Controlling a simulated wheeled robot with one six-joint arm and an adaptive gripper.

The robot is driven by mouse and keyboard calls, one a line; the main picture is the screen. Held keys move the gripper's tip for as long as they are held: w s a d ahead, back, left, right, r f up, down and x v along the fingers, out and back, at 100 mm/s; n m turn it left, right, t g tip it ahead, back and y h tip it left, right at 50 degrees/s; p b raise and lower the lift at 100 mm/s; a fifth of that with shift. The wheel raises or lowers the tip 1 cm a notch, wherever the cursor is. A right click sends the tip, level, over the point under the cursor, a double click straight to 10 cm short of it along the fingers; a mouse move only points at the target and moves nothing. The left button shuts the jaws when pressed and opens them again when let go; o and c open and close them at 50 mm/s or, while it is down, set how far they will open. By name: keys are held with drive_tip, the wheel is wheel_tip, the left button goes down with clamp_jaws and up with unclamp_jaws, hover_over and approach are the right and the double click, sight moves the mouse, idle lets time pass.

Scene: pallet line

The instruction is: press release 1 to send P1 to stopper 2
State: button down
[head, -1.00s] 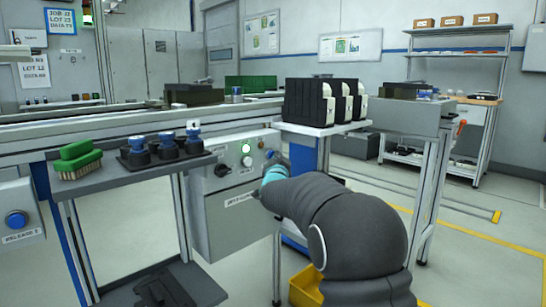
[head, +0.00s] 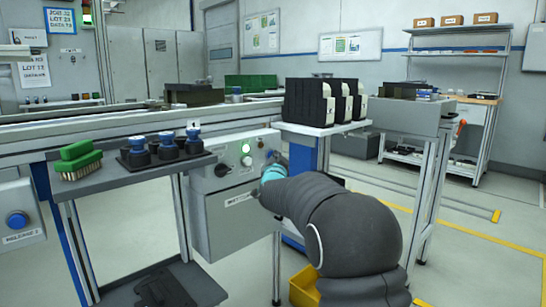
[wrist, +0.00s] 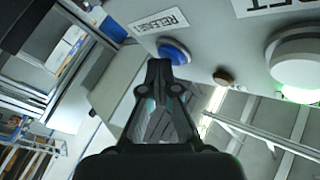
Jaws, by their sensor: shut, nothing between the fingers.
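In the wrist view, a blue round button (wrist: 175,52) sits on a pale panel, beside an upside-down label (wrist: 160,20) that seems to read RELEASE 1. My gripper (wrist: 165,68) is shut and empty, its tips just below the button in the picture; I cannot tell whether they touch. Another blue button (head: 17,221) on a grey box at the far left has a small release label. I cannot identify P1.
A shelf (head: 125,172) with a green brush (head: 77,160) and blue-topped parts stands left. Black bins (head: 308,102) stand on a ledge above my arm.

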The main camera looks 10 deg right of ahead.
drive_tip(key=shift+s+d+b, duration=0.5)
drive_tip(key=shift+s+b, duration=0.2)
drive_tip(key=shift+b, duration=0.2)
